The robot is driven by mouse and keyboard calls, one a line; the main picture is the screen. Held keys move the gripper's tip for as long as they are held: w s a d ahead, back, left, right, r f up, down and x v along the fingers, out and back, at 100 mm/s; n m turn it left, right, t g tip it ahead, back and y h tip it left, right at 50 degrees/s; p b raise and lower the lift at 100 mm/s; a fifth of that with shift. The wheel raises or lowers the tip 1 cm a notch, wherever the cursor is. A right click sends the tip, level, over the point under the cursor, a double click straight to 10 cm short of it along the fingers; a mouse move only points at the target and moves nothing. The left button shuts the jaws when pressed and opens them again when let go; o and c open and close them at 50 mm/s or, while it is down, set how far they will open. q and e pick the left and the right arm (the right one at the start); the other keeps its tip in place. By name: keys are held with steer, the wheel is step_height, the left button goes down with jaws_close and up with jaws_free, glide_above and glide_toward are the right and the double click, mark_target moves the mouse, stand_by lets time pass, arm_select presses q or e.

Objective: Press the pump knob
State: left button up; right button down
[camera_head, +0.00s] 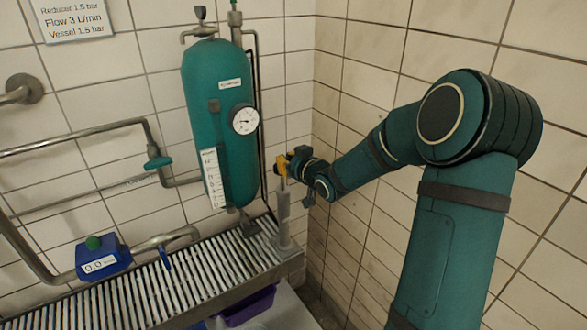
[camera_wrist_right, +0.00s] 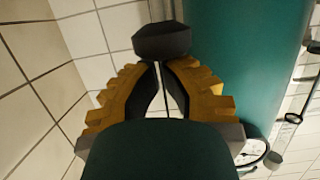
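The grey hand pump (camera_head: 284,215) stands upright at the right end of the slatted bench, near the wall corner. My right gripper (camera_head: 281,165), with yellow fingers, is over the top of the pump and hides its knob in the head view. In the right wrist view a dark block that looks like the pump knob (camera_wrist_right: 162,42) sits right at the fingertips of the right gripper (camera_wrist_right: 163,65). My left gripper is not in view.
A green tank (camera_head: 222,125) with a round gauge (camera_head: 245,120) stands close left of the pump. A blue meter box (camera_head: 103,259) and pipes (camera_head: 90,138) are further left, along the slatted bench (camera_head: 190,275). Tiled walls close in behind and right. A purple bin (camera_head: 248,306) is below.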

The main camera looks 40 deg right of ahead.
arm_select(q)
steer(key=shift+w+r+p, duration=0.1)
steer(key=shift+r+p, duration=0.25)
arm_select(e)
steer(key=d+v, duration=0.1)
steer(key=v, duration=0.8)
steer(key=shift+a+f, duration=0.15)
steer(key=shift+a, duration=0.35)
steer(key=shift+s, duration=0.2)
steer(key=c, duration=1.7)
jaws_free()
